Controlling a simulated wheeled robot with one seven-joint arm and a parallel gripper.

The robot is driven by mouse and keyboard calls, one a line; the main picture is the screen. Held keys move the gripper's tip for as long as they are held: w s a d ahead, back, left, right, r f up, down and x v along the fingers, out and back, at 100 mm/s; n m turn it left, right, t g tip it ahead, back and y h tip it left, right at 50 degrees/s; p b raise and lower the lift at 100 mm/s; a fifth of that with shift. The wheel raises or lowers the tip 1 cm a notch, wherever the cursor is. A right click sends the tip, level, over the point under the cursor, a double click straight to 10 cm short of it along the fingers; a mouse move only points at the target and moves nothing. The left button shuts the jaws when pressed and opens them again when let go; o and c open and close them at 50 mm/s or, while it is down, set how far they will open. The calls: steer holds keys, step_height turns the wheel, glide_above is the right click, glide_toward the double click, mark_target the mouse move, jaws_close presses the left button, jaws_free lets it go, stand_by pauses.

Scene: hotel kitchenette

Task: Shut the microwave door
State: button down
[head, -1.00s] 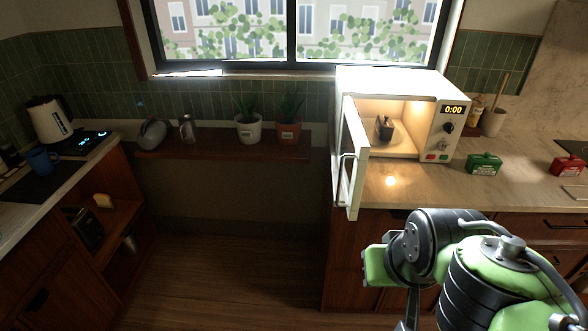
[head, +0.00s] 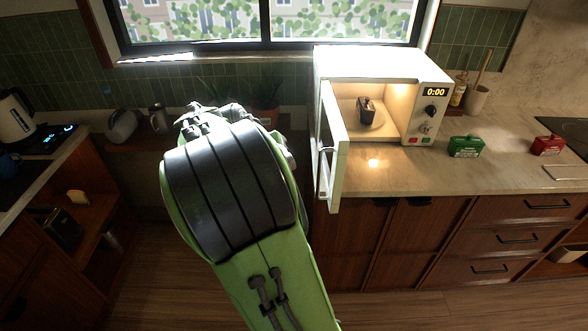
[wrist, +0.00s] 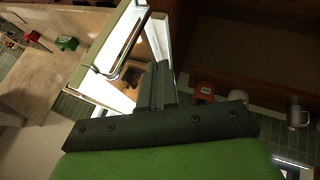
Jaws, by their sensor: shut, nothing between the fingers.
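The white microwave (head: 385,65) stands on the counter with its door (head: 332,150) swung wide open toward the front left. A handle (head: 324,165) runs up the door's outer face. The lit interior holds a small dark item (head: 366,108) on a round plate. In the wrist view the door (wrist: 105,45) and its bar handle (wrist: 122,68) lie up and left of my gripper (wrist: 158,85). The fingers are together and empty. They overlap the door area in this view; I cannot tell whether they touch it. My arm hides my gripper in the head view.
A green box (head: 466,146) and a red box (head: 547,145) sit on the counter right of the microwave. Potted plants, including an orange-red pot (wrist: 203,91) and a white pot (wrist: 237,95), stand on the low shelf left of it. Open floor lies in front.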

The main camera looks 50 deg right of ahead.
steer(key=s+d+f+b, duration=0.1)
steer(key=s+d+f, duration=0.1)
steer(key=d+f, duration=0.5)
steer(key=shift+d+b, duration=0.35)
steer(key=shift+d, duration=0.45)
steer(key=shift+s+d+f, duration=0.1)
steer(key=shift+s, duration=0.05)
